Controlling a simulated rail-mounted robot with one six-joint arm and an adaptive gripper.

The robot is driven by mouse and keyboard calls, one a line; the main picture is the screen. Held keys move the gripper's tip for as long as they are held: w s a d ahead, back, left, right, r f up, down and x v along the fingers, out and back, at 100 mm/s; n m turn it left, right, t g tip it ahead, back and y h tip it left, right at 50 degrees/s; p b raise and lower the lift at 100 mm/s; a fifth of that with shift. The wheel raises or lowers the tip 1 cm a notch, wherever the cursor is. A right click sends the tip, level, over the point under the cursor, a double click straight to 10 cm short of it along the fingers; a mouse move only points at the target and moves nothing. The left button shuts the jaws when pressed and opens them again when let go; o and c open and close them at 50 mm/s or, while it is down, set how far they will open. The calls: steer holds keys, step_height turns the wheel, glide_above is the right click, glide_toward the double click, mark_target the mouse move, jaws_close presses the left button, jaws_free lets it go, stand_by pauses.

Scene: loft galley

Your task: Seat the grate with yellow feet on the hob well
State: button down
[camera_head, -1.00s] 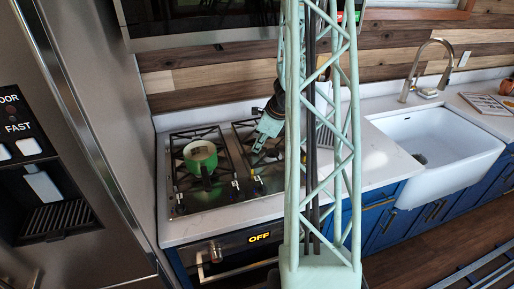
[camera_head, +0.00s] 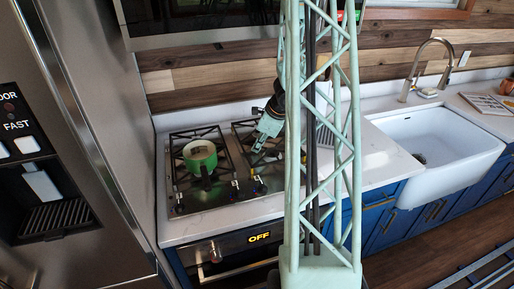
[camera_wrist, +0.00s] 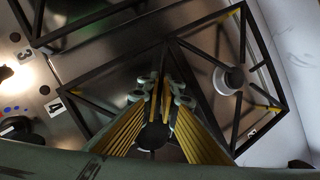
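The grate with yellow feet (camera_wrist: 262,52) is a black bar frame with yellow marks, on the right side of the wrist view. It lies at an angle over the hob well (camera_wrist: 215,125), a steel recess with round burners (camera_wrist: 228,80) showing through the bars. My gripper (camera_wrist: 164,92) is over the hob, its fingertips close together with a dark grate bar between them. In the head view my gripper (camera_head: 262,140) is low over the right half of the hob. My mast hides part of the grate there, and I cannot tell whether its feet touch the hob.
A green pot (camera_head: 200,152) stands on the left grate (camera_head: 178,178). Knobs (camera_wrist: 20,127) line the hob's front edge. White counter (camera_head: 385,160) and a sink (camera_head: 440,150) lie to the right. A steel fridge (camera_head: 100,120) stands close on the left.

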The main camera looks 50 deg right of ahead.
steer(key=c, duration=3.4)
jaws_free()
steer(key=o, duration=0.5)
steer(key=shift+o, duration=0.2)
steer(key=shift+r, duration=0.15)
steer(key=shift+r+p, duration=2.85)
steer(key=shift+r, duration=0.5)
